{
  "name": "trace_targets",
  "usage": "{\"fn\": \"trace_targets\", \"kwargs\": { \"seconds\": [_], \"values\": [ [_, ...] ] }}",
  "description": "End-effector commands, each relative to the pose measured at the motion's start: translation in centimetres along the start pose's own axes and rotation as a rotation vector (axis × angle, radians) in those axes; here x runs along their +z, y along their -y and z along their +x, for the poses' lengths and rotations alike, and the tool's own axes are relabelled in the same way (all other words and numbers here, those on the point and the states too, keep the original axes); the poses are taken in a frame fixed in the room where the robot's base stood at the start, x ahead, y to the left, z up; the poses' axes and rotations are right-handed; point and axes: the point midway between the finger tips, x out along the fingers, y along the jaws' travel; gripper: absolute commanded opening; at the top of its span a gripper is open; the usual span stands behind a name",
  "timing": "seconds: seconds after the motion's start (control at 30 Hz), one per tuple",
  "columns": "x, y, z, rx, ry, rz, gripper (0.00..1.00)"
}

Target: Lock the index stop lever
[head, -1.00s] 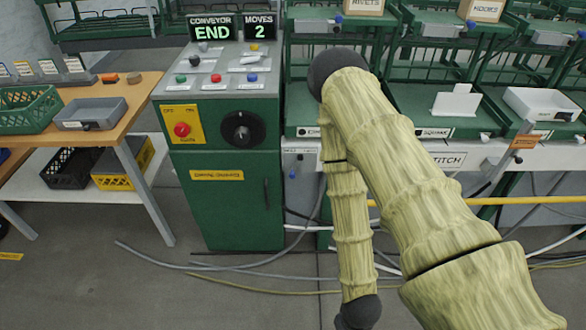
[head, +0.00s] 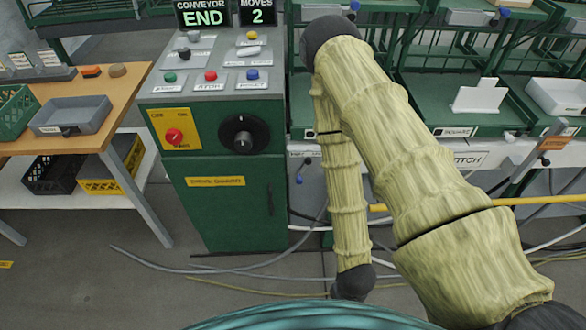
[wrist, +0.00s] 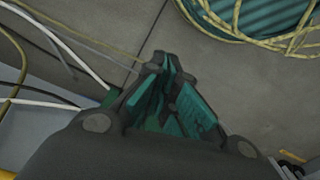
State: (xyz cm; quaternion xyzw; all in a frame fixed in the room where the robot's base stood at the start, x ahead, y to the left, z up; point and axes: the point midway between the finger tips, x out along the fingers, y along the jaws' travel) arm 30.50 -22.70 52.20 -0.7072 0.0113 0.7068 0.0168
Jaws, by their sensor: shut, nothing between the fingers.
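The green control console (head: 236,215) stands left of centre in the head view, with its sloped grey panel on top. A pale lever-like handle (head: 249,50) lies on the panel's upper right; I cannot read its label, so I cannot tell whether it is the index stop lever. My gripper (wrist: 163,62) shows in the wrist view, shut and empty, pointing over the grey floor, apart from anything. In the head view my sleeved arm hangs right of the console and the gripper itself is not visible.
A wooden table (head: 118,108) with bins stands left. Green racks with trays stand right. Cables (head: 150,259) lie on the floor.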

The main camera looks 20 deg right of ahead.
Motion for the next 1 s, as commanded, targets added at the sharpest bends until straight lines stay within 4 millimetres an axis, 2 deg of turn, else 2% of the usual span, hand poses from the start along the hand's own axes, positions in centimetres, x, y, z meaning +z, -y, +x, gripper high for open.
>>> {"fn": "trace_targets", "kwargs": {
  "seconds": [0.17, 0.27, 0.37, 0.47, 0.57, 0.77, 0.87, 1.0],
  "values": [
    [-0.4, 0.1, -0.1, -0.002, -0.002, -0.008, 0.00],
    [-1.8, 0.4, -0.4, -0.009, -0.008, -0.046, 0.00],
    [-4.7, 1.1, -1.1, -0.024, -0.015, -0.132, 0.00],
    [-8.7, 1.9, -2.5, -0.038, -0.024, -0.253, 0.00],
    [-12.8, 2.7, -4.4, -0.048, -0.032, -0.390, 0.00],
    [-20.8, 3.9, -9.7, -0.042, -0.046, -0.668, 0.00],
    [-24.6, 4.3, -13.0, -0.027, -0.050, -0.806, 0.00],
    [-29.4, 4.6, -18.4, 0.007, -0.049, -0.996, 0.00]
  ]
}}
